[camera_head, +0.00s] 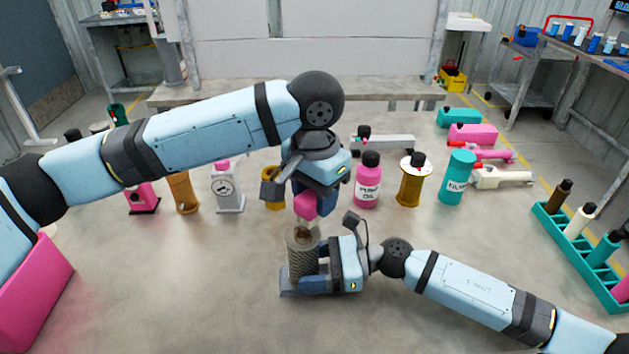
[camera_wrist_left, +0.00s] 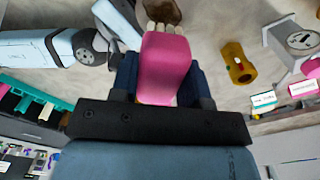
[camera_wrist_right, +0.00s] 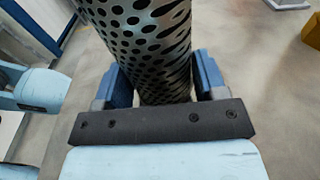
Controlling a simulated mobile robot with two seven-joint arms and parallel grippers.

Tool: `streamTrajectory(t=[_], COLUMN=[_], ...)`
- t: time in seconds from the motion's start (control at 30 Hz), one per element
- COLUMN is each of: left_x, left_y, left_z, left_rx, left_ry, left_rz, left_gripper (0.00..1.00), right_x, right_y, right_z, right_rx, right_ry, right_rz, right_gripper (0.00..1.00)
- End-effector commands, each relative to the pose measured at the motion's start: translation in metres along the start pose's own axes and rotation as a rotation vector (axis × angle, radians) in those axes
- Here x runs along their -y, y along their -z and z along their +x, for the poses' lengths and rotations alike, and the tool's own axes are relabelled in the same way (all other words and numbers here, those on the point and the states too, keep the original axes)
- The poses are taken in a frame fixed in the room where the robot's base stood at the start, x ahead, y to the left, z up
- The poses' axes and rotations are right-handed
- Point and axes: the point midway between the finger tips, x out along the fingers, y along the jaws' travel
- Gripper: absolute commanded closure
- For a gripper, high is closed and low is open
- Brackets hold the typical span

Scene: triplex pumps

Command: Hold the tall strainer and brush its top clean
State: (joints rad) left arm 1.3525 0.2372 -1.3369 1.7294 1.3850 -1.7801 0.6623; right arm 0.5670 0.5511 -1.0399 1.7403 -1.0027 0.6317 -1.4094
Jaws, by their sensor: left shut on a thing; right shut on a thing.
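The tall strainer (camera_head: 303,256) is a perforated metal cylinder standing upright near the front middle of the table. My right gripper (camera_head: 312,282) is shut around its lower part; the perforated wall (camera_wrist_right: 150,45) fills the space between the fingers in the right wrist view. My left gripper (camera_head: 315,198) is above the strainer, shut on the pink handle of a brush (camera_head: 306,206). The brush points down, with its pale bristles at the strainer's top. The handle (camera_wrist_left: 165,65) and bristles also show in the left wrist view. Whether the bristles touch the rim I cannot tell.
Behind stand a pink bottle (camera_head: 368,185), a gold spool-like cylinder (camera_head: 411,182), a teal canister (camera_head: 457,180) and a white gauge (camera_head: 228,190). A teal rack (camera_head: 575,248) with bottles is at the right, a pink bin (camera_head: 38,290) at the left. The front table is clear.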

Motion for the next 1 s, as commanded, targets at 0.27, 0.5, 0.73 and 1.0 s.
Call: streamTrajectory(t=[0.27, 0.5, 0.73, 1.0], left_x=[0.001, 0.001, 0.001, 0.000], left_y=[-0.010, -0.031, -0.051, -0.052], left_z=[0.022, 0.025, 0.024, 0.025], left_rx=[0.001, 0.001, 0.002, 0.001], left_ry=[0.000, 0.000, 0.000, -0.001], left_rz=[-0.001, 0.000, 0.000, -0.002], left_gripper=[0.80, 0.80, 0.80, 0.80], right_x=[0.000, 0.000, 0.000, 0.000], right_y=[0.000, 0.000, 0.000, 0.000], right_z=[0.000, 0.000, 0.000, 0.000], right_rx=[0.000, 0.000, 0.000, 0.000], right_ry=[0.000, 0.000, 0.000, 0.000], right_rz=[0.000, 0.000, 0.000, 0.000], right_gripper=[0.49, 0.48, 0.48, 0.48])
